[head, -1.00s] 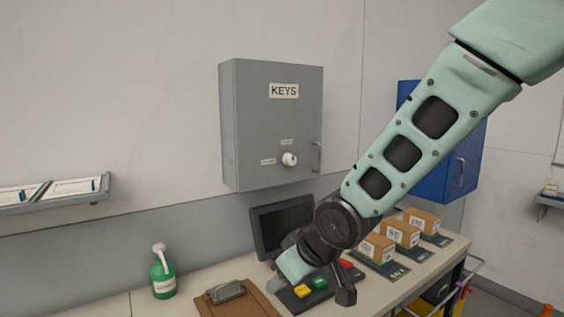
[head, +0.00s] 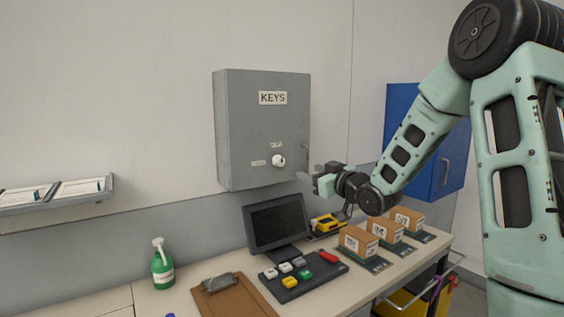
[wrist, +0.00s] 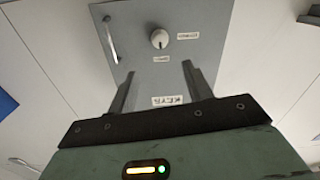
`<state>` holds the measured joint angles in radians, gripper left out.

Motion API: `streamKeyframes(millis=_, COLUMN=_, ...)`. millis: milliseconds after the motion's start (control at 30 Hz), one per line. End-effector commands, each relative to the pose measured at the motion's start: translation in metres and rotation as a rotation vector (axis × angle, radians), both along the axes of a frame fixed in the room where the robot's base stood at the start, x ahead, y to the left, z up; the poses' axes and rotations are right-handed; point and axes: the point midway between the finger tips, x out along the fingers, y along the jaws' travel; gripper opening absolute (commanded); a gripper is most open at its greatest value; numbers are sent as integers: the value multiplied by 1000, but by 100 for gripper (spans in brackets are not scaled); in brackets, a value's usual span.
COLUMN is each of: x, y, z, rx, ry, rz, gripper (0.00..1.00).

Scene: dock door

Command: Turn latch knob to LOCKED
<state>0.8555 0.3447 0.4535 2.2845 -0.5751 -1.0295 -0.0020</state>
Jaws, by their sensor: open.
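The white latch knob (head: 279,160) is on the front of the grey KEYS cabinet (head: 240,120). Two small labels sit beside it, one above and one to its left; their words are too small to read. My gripper (head: 308,172) is raised near the cabinet's lower right edge, to the right of the knob and apart from it. In the wrist view the knob (wrist: 159,39) shows upside down, beyond and between the two fingers of my open, empty gripper (wrist: 158,72). The cabinet's bar handle (wrist: 110,38) is at left there.
A monitor (head: 277,221), a button panel (head: 303,281), a clipboard (head: 238,297) and a green bottle (head: 163,268) stand on the bench below. Several boxes (head: 359,240) are at right. A blue cabinet (head: 455,155) hangs behind my arm.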

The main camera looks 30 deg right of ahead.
Motion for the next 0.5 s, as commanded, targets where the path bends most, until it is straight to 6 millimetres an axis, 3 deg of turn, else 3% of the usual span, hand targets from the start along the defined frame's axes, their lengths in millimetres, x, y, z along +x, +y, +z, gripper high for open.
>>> streamKeyframes(millis=500, x=107, y=8, z=3, rx=2, ry=2, rz=2, gripper=50)
